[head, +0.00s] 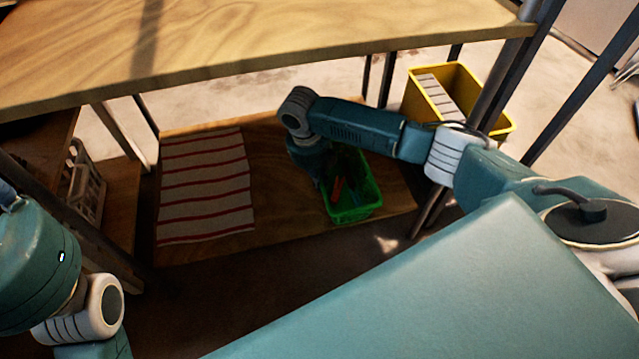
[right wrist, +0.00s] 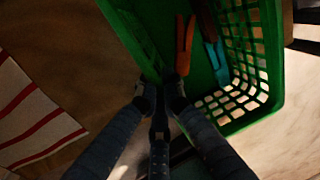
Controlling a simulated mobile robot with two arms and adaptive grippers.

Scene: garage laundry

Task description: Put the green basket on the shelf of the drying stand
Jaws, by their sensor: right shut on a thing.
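The green basket (head: 362,213) is at the right part of the low wooden shelf (head: 277,205) of the stand. I cannot tell whether it rests on the shelf or is held just above it. It has orange and blue items inside. In the right wrist view the basket (right wrist: 272,60) fills the upper right, with lattice walls. My right gripper (head: 325,178) is shut on the basket's near wall, and its fingertips (right wrist: 160,90) pinch the rim. My left arm shows at the left edge, but its gripper is out of view.
A red-striped white cloth (head: 205,185) lies on the shelf left of the basket. A wooden top (head: 250,50) overhangs the shelf. Dark legs stand at the right, beside a yellow bin (head: 455,75). A pale rack (head: 85,185) is at the left.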

